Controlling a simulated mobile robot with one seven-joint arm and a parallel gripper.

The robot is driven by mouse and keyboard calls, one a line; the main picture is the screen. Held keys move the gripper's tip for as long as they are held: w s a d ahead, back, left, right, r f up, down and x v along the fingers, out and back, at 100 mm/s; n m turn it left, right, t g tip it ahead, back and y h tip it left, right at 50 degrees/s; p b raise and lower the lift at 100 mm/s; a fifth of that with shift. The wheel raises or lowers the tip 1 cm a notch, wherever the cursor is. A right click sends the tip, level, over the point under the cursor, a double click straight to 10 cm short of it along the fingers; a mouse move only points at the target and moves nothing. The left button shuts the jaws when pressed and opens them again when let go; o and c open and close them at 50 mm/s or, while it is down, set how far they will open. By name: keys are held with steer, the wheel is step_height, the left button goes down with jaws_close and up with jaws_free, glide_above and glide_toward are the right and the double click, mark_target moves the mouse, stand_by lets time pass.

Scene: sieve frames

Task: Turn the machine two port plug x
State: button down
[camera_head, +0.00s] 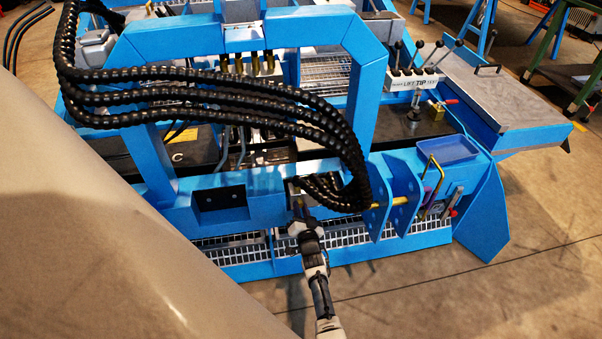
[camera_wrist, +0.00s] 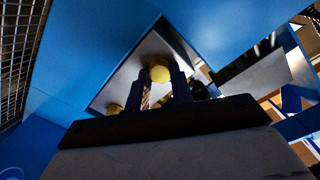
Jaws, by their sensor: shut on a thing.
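My gripper (camera_head: 300,212) reaches the front of the blue machine (camera_head: 262,208), at a recess below the black hoses. In the wrist view, the two dark fingers of my gripper (camera_wrist: 157,82) stand on either side of a round yellow plug (camera_wrist: 159,74) and are shut on it. The plug sits in front of a pale plate (camera_wrist: 148,52) framed by blue panels. A second yellow round part (camera_wrist: 114,108) shows lower left, apart from the fingers. In the head view the plug is too small and too covered to make out clearly.
Thick black hoses (camera_head: 225,100) arch over the frame and come down just right of my gripper. Blue brackets with a brass pin (camera_head: 390,203) stand further right. A metal grating (camera_head: 345,229) runs below. A lever block (camera_head: 413,78) is at upper right. The floor in front is clear.

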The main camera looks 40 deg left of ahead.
steer(key=c, duration=1.2)
jaws_free()
steer(key=shift+s+d+p, duration=0.35)
steer(key=shift+d, duration=0.2)
steer(key=p+v, duration=0.7)
steer(key=v, duration=0.5)
steer(key=shift+s+d, duration=0.15)
steer(key=shift+s, duration=0.2)
steer(key=shift+f, duration=0.1)
